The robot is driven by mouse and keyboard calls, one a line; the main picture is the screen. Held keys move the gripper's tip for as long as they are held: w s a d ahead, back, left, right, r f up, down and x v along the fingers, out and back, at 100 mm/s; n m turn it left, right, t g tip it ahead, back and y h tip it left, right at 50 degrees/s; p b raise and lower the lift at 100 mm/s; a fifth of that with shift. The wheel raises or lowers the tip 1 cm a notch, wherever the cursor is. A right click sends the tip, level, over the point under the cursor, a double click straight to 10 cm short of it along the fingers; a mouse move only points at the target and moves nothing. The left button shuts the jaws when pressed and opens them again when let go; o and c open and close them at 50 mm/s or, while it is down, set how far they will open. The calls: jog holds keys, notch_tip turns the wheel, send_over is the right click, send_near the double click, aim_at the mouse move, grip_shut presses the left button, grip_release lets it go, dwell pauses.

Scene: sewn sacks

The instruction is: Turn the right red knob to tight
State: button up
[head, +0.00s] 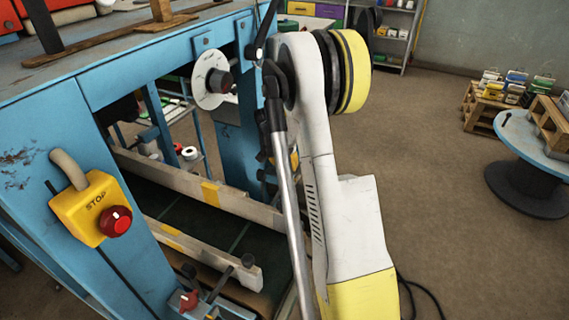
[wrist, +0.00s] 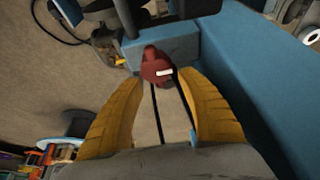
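In the wrist view, a red knob (wrist: 154,66) with a white mark sits in front of a blue block. My gripper (wrist: 160,82) is open, its two yellow fingers to the left and right below the knob. The knob lies at the gap between the fingertips; I cannot tell whether either finger touches it. In the head view, one red knob (head: 189,300) shows low on the blue machine, and a red knob (head: 116,222) is on the yellow STOP box (head: 88,205). My gripper is not visible in the head view.
The blue machine frame (head: 120,75) fills the left side, with pale rails (head: 175,178) along a dark belt. A white disc (head: 207,88) with a dark knob is on its far post. A round table (head: 535,145) stands right; open floor (head: 445,200) lies between.

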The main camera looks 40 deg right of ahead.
aim_at(279, 171)
jog(key=v, duration=1.2)
dwell(0.3)
